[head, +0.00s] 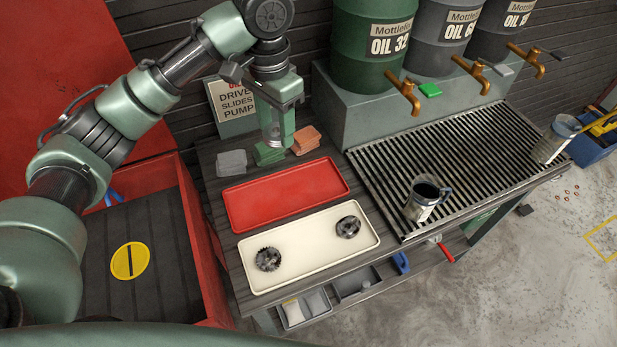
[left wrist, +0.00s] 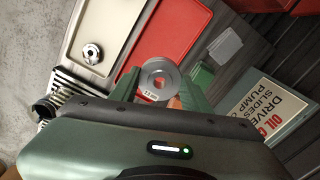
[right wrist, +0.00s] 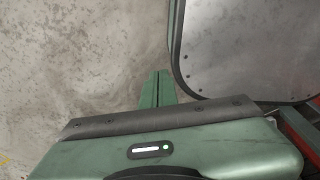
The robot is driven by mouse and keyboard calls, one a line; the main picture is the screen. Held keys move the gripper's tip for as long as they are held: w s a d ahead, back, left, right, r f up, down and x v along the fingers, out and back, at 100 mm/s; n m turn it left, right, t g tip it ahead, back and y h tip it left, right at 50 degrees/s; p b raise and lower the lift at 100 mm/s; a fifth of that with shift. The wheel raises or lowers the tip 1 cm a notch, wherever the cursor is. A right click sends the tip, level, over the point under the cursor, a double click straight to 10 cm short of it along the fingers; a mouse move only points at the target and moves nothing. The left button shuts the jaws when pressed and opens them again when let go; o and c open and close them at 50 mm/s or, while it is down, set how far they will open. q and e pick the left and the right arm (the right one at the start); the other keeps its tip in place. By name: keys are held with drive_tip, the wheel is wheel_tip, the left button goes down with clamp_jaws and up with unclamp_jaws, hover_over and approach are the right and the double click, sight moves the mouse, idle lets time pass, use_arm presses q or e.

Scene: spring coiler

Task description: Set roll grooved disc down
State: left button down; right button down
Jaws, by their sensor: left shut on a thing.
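My left gripper (head: 274,138) is shut on the roll grooved disc (left wrist: 158,79), a grey metal ring with a centre hole and a small label. In the head view it is over the back of the bench, near the folded cloths, and the disc is mostly hidden by the fingers. The red tray (head: 285,194) is empty in front of the gripper. My right gripper (right wrist: 157,88) is shut and empty over bare floor in the right wrist view.
Grey (head: 232,163), green and orange (head: 306,139) cloths lie behind the red tray. A sign (head: 236,105) stands at the back left.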

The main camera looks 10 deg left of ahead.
use_arm(q)
hover_over(286, 194)
wheel_tip(286, 194, down, 14)
drive_tip(key=shift+r, duration=0.1)
drive_tip(key=shift+f, duration=0.25)
drive_tip(key=shift+f+p, duration=0.3)
drive_tip(key=shift+f, duration=2.5)
drive_tip(key=c, duration=0.7)
unclamp_jaws()
drive_tip(key=shift+f, duration=0.15)
